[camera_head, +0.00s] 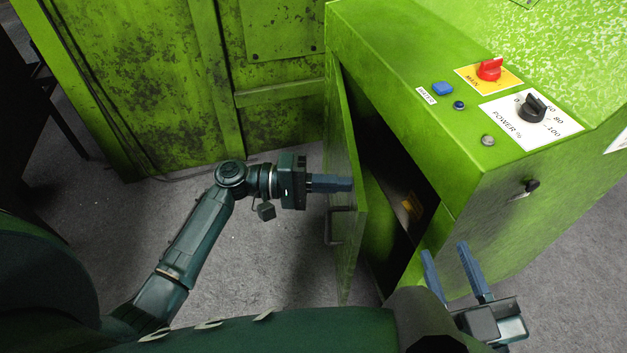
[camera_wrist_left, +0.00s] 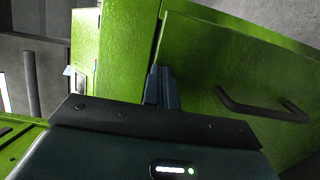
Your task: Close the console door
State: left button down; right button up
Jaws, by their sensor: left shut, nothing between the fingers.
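The green console door (camera_head: 346,200) stands ajar, swung out to the left of the dark console opening (camera_head: 395,185). Its dark bar handle (camera_head: 331,226) is on the outer face. My left gripper (camera_head: 348,184) is shut and empty, its fingers by the outer face of the door just above the handle; I cannot tell whether they touch. In the left wrist view the door (camera_wrist_left: 235,70) fills the right side, with the handle (camera_wrist_left: 262,110) to the right of the shut fingers (camera_wrist_left: 162,88). My right gripper (camera_head: 460,272) is open and empty in front of the console's lower front corner.
The console top (camera_head: 400,40) carries a red MAIN knob (camera_head: 489,69), a blue button (camera_head: 443,88) and a black POWER knob (camera_head: 532,108). A worn green panel wall (camera_head: 150,80) stands behind. Grey floor (camera_head: 265,245) is clear left of the door.

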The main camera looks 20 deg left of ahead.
pick_arm(q)
jog(key=x, duration=0.8)
jog(key=shift+w+b, duration=0.3)
jog(key=shift+b, duration=0.15)
pick_arm(e)
jog(key=shift+w, duration=0.15)
pick_arm(q)
jog(key=shift+a, duration=0.15)
pick_arm(e)
jog(key=shift+a, duration=0.15)
